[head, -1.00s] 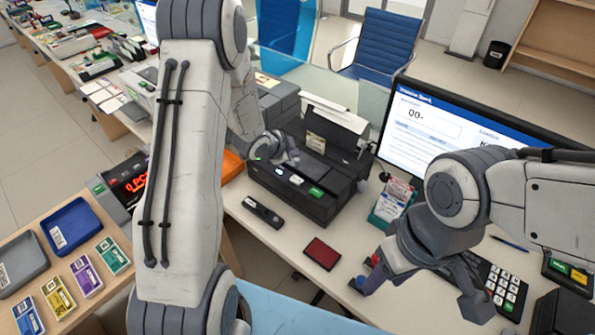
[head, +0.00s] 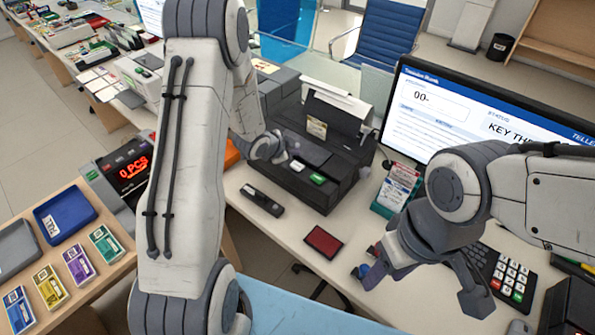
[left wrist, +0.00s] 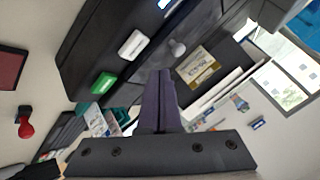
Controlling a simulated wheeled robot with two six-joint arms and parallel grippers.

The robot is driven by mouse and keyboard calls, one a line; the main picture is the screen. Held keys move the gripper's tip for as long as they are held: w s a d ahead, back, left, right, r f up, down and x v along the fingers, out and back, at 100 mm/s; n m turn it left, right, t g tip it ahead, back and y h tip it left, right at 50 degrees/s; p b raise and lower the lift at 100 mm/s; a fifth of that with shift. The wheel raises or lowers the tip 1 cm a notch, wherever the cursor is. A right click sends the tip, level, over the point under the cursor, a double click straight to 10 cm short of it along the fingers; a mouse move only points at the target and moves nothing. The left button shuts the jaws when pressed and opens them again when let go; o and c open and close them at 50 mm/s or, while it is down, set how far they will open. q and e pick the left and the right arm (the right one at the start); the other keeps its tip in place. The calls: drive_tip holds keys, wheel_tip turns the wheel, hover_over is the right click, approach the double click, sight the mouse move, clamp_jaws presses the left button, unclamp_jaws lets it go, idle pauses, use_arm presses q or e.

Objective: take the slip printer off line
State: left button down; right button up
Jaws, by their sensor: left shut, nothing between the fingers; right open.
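The slip printer (head: 318,150) is a black machine on the counter, with a tan label, a white button (head: 297,165) and a green button (head: 317,179) on its front. My left gripper (head: 287,158) is shut and empty, just above the printer's front panel beside the white button. Contact cannot be told. In the left wrist view its fingers (left wrist: 161,97) point towards the printer's top, where the white button (left wrist: 132,44), green button (left wrist: 103,83), a grey knob (left wrist: 177,47) and the label (left wrist: 197,67) show. My right gripper (head: 422,287) is open above the counter near the keypad.
A monitor (head: 475,115) stands right of the printer, with a card holder (head: 397,190) before it. A dark handset (head: 262,200) and a red pad (head: 324,241) lie in front. A keypad (head: 512,270) is at right. A red-handled stamp (left wrist: 25,122) stands near the pad.

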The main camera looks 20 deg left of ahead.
sight(294, 167)
use_arm(q)
drive_tip(key=shift+f+b, duration=0.9)
drive_tip(key=shift+f, duration=0.55)
drive_tip(key=shift+f, duration=0.15)
idle(0.7)
drive_tip(key=shift+f+b, duration=0.25)
drive_tip(key=shift+b, duration=0.2)
drive_tip(key=shift+f+b, duration=0.45)
drive_tip(key=shift+f, duration=0.05)
idle(0.4)
drive_tip(key=shift+r, duration=0.15)
drive_tip(key=shift+r+p, duration=0.7)
drive_tip(key=shift+r, duration=0.1)
wheel_tip(294, 167, up, 5)
drive_tip(key=p, duration=0.4)
